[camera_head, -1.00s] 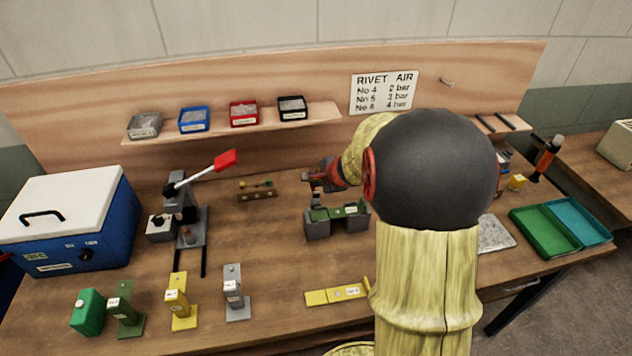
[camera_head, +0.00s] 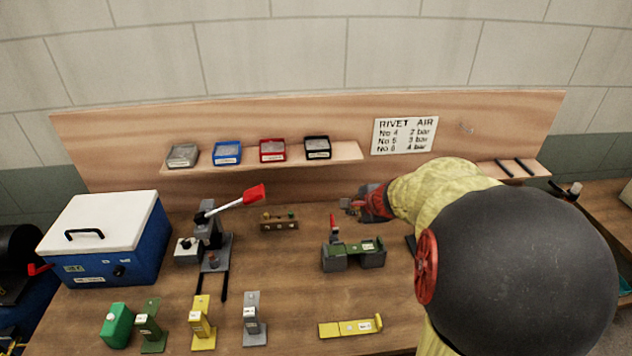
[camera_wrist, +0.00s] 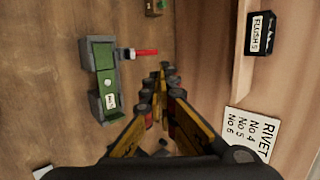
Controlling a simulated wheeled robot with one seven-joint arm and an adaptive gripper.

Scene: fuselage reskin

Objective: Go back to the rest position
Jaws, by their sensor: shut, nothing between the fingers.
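My gripper (camera_head: 350,204) is at the end of my yellow-sleeved arm, above the back of the bench and in front of the wooden back panel. In the wrist view its fingers (camera_wrist: 165,75) are together with nothing between them. A grey fixture with a green top (camera_head: 353,254) and a small red handle stands on the bench below and in front of the gripper. It also shows left of the fingers in the wrist view (camera_wrist: 104,80), apart from them. My arm hides the right part of the bench in the head view.
A shelf (camera_head: 345,153) with several small bins runs along the back panel (camera_head: 480,120). A lever press (camera_head: 212,240), a blue cooler (camera_head: 105,240) and several upright coloured holders (camera_head: 203,322) stand at left. A yellow gauge (camera_head: 350,327) lies in front. Bare bench top (camera_head: 290,285) lies between.

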